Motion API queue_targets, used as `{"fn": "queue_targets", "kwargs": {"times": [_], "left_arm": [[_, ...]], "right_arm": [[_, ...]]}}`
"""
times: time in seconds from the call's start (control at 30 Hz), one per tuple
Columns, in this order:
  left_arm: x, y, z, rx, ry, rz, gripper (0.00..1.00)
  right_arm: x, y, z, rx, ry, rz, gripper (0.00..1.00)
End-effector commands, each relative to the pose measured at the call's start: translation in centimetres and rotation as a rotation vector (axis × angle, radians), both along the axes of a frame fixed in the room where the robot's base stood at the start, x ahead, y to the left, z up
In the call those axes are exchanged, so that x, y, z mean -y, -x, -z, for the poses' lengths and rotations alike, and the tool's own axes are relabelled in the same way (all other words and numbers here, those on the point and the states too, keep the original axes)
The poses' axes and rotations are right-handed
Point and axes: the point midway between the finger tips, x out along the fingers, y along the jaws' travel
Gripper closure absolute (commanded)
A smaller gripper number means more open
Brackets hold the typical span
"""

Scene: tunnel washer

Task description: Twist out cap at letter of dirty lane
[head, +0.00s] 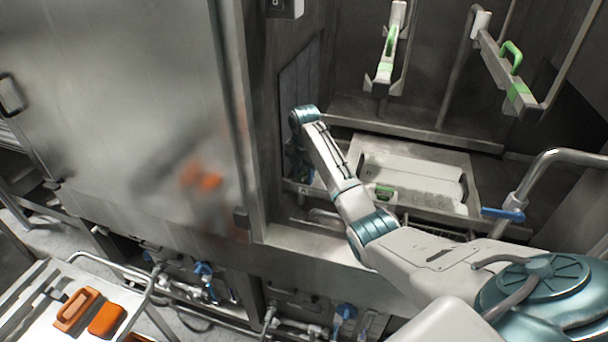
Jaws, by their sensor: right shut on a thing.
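My right arm reaches in from the lower right into the open washer bay. Its wrist bends down at the bay's left inner wall. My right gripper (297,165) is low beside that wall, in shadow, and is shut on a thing. That thing is too dark and too hidden by the wrist to make out. I cannot make out a cap or a lane letter clearly. My left gripper is not in view.
A pale tray (470,197) with a green part (383,191) lies in the bay. Green-handled bars (388,55) hang above. A steel door (120,110) fills the left. A cart (35,305) with orange items (77,308) stands lower left. A blue-handled pipe (503,214) is at right.

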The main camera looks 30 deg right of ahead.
Motion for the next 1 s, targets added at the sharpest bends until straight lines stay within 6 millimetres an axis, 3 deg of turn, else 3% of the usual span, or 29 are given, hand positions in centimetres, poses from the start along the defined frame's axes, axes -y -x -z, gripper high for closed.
{"fn": "queue_targets", "kwargs": {"times": [0.03, 0.43, 1.0], "left_arm": [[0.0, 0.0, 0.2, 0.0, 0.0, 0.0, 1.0], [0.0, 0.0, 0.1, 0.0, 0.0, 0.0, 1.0], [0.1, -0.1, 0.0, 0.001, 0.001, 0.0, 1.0]], "right_arm": [[0.7, 0.6, 1.0, -0.018, 0.012, -0.027, 0.89], [0.7, 0.5, 0.8, -0.019, 0.012, -0.065, 0.89], [0.5, 0.2, -2.7, -0.005, 0.011, -0.064, 0.89]]}}
